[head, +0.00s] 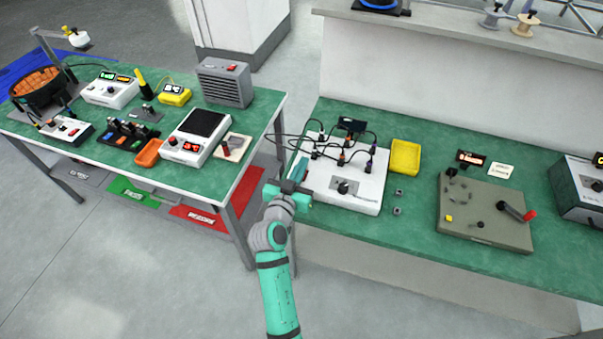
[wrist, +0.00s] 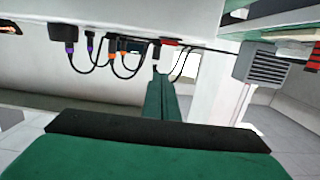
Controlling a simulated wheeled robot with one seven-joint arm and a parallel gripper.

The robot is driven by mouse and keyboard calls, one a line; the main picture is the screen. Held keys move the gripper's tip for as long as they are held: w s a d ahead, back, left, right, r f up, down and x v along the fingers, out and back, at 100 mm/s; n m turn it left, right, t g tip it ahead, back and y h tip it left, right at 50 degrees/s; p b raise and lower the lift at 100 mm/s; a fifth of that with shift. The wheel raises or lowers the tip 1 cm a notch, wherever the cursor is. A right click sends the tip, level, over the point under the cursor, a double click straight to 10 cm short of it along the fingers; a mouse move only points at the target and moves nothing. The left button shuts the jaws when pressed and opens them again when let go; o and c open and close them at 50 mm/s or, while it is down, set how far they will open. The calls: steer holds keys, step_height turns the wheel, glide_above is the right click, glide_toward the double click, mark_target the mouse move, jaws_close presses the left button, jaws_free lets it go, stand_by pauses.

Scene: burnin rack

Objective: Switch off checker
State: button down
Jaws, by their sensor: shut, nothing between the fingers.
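No label reading "checker" is legible. The white box (head: 318,187) on the right-hand green bench has a dark knob (head: 343,187) on a grey plate and several cabled plugs on top. I cannot tell for sure that it is the checker. My gripper (head: 302,168) is at the left side of this box, near its left edge. Its green fingers are shut and empty, and in the wrist view (wrist: 161,82) they point towards black plugs (wrist: 72,48) with purple and orange bands. I cannot tell whether the fingertips touch the box or a cable.
A yellow tray (head: 405,157) and two small grey blocks lie right of the white box. A grey-green panel (head: 485,225) with a red-ended lever (head: 517,211) stands further right. The left bench (head: 260,108) is crowded with devices and a grey vented box (head: 225,82).

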steer(key=r+v, duration=0.2)
steer(key=v, duration=0.7)
steer(key=shift+s, duration=0.15)
steer(key=shift+s+a, duration=0.1)
steer(key=s+a+f+n+y, duration=0.1)
steer(key=s+f+n+y, duration=0.1)
steer(key=s+f, duration=0.5)
steer(key=s+a+f+n+y, duration=0.1)
steer(key=s+f+y, duration=0.25)
steer(key=s, duration=0.65)
steer(key=s+d+r, duration=0.1)
steer(key=s+d, duration=0.1)
steer(key=s, duration=0.8)
steer(key=s+d+r, duration=0.2)
steer(key=s+d, duration=0.1)
steer(key=s, duration=0.6)
steer(key=shift+s+n, duration=0.3)
steer(key=shift+s, duration=0.1)
steer(key=shift+d+r, duration=0.1)
